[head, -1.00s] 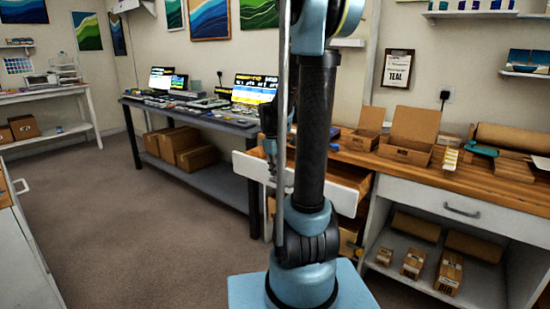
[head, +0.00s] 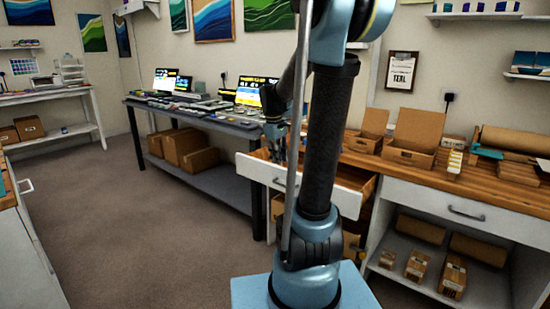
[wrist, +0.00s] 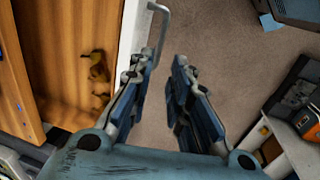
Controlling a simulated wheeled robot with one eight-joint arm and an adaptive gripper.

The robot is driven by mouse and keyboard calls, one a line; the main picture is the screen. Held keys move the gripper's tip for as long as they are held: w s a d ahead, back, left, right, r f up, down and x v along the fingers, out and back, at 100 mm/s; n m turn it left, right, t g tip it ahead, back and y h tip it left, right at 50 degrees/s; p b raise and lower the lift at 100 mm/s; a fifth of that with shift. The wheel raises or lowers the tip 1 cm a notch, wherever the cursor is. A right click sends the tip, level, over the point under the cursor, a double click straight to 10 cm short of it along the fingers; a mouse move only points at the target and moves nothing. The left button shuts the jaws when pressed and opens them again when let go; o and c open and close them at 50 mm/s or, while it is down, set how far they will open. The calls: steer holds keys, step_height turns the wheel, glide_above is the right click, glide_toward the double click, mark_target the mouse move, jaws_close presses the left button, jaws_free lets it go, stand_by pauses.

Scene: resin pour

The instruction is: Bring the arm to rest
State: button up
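My arm (head: 328,150) stands upright in the middle of the head view and hides part of what is behind it. My gripper (head: 277,155) shows small and dark just left of the arm, over the pulled-out drawer (head: 268,168). In the wrist view my gripper (wrist: 165,75) has its two fingers apart with only carpet showing between them. It holds nothing.
The wooden-topped workbench (head: 480,185) with open cardboard boxes (head: 415,140) is at the right. A dark table (head: 215,125) with screens stands behind on the left. A white cabinet (head: 30,240) is at the left edge. The carpet (head: 150,230) between is clear.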

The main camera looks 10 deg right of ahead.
steer(key=s+a+f+m, duration=0.1)
steer(key=s+f+m, duration=0.3)
steer(key=s, duration=0.9)
steer(key=s+a+f+m+y, duration=0.1)
steer(key=s+f+m, duration=0.3)
steer(key=s, duration=0.8)
steer(key=shift+s+f+t+y, duration=0.3)
steer(key=shift+s+f+t, duration=0.1)
steer(key=shift+f, duration=0.25)
steer(key=shift+w, duration=0.15)
steer(key=shift+w+f, duration=0.2)
steer(key=shift+w, duration=0.1)
steer(key=shift+s, duration=0.1)
